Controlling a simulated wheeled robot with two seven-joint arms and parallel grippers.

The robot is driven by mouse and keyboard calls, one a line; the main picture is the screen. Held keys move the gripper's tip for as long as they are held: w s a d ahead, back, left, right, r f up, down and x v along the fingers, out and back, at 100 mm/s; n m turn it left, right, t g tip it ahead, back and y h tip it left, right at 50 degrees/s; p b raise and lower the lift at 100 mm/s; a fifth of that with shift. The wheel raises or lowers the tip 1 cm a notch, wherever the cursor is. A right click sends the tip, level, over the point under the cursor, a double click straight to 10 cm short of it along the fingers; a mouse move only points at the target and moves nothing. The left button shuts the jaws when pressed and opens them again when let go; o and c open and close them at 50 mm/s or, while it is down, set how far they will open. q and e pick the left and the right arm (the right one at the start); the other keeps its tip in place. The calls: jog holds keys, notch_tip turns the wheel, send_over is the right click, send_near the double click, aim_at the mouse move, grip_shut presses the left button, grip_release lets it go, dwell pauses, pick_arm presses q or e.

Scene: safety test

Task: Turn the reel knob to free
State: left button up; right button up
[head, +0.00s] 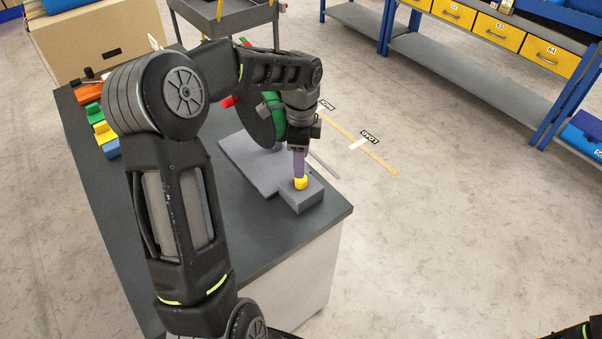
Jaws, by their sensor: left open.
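The reel knob (301,183) is a small yellow piece on a grey block (302,199) at the front right of a grey base plate (243,160). A dark reel with a green inside (275,118) stands upright on the plate, partly hidden by my left arm. My left gripper (299,177) points down right at the knob, with its purple-grey fingers at the knob's top. The fingers overlap in this view, so the gap and any contact are hard to see. My right gripper is not in view; only a bit of my right arm shows at the lower right corner.
The dark workbench top (270,245) has free room in front of the plate. Coloured blocks (103,132) lie at its left edge. A cardboard box (95,40) and a grey cart (228,18) stand behind. A blue shelf with yellow bins (497,32) stands across open floor.

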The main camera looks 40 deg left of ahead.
aim_at(301, 181)
pick_arm(q)
notch_tip(301, 181, down, 6)
jog(key=shift+f+p, duration=0.1)
jog(key=shift+p, duration=0.4)
grip_shut()
dwell(0.3)
